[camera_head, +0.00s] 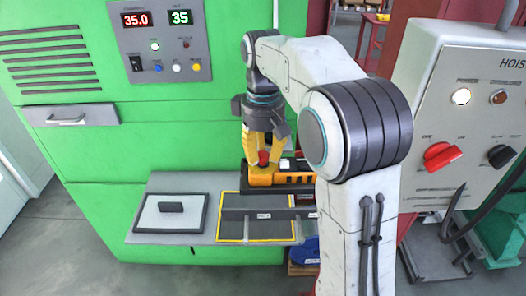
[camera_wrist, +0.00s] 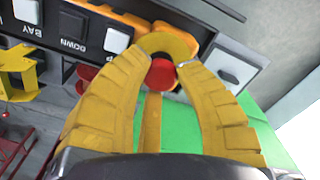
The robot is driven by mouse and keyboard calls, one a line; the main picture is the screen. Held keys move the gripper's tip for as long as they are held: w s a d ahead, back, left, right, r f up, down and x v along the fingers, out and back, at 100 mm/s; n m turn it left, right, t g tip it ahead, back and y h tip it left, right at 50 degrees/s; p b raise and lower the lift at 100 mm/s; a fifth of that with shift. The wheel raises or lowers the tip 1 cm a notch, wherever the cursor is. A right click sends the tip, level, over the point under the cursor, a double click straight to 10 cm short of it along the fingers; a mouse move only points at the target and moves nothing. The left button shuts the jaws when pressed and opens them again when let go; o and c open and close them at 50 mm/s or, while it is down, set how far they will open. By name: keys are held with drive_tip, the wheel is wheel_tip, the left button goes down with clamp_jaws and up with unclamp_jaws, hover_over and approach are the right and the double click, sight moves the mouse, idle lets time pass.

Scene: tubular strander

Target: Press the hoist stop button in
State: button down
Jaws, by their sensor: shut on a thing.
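The hoist pendant, an orange box (camera_head: 275,177) with black and white buttons, lies on the grey shelf in the head view. In the wrist view its orange body (camera_wrist: 137,20) shows at the top, with keys labelled DOWN and BAY. A round red stop button (camera_wrist: 161,74) stands on a yellow disc (camera_wrist: 167,44) at its end. My gripper (camera_head: 263,162) points down over the pendant. In the wrist view its yellow fingers (camera_wrist: 166,68) are closed around the red button, one tip on each side. How deep the button sits cannot be told.
A tray with a black block (camera_head: 171,208) and a yellow-edged mat (camera_head: 242,228) lie beside the pendant. The green machine (camera_head: 70,145) rises behind, with a display panel (camera_head: 160,40). A grey hoist cabinet (camera_head: 440,110) stands right. Another red part (camera_wrist: 86,74) shows left of the fingers.

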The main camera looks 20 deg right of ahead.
sight(263, 153)
drive_tip(key=shift+s+f, duration=0.1)
drive_tip(key=shift+f, duration=0.45)
drive_tip(key=c, duration=0.8)
unclamp_jaws()
wheel_tip(263, 153, up, 12)
idle(0.6)
